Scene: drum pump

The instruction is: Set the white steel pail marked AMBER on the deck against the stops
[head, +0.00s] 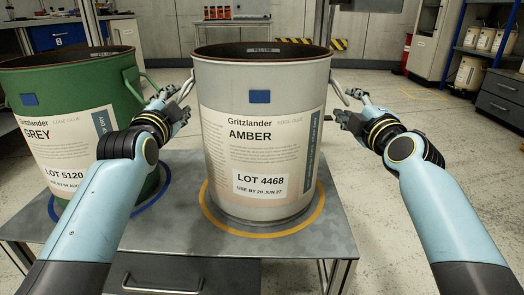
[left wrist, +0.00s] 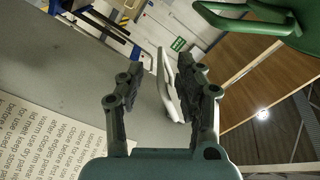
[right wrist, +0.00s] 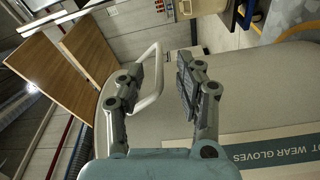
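The white steel pail marked AMBER (head: 230,180) stands upright on a grey metal table, inside an orange ring (head: 262,232). It has a looped handle on each side. My left gripper (head: 180,100) is at its left handle; in the left wrist view the fingers (left wrist: 158,90) are apart, with the white handle (left wrist: 166,75) between them, closer to the right-hand finger. My right gripper (head: 348,105) is at its right handle; in the right wrist view the fingers (right wrist: 160,92) are apart, with the handle (right wrist: 158,75) closer to the left-hand finger. I cannot pick out the deck or stops.
A green pail marked GREY (head: 75,120) stands close on the left, in a blue ring (head: 150,205). The table (head: 190,250) has a drawer below. Shelves with pails (head: 485,38) stand far right. The floor right of the table is clear.

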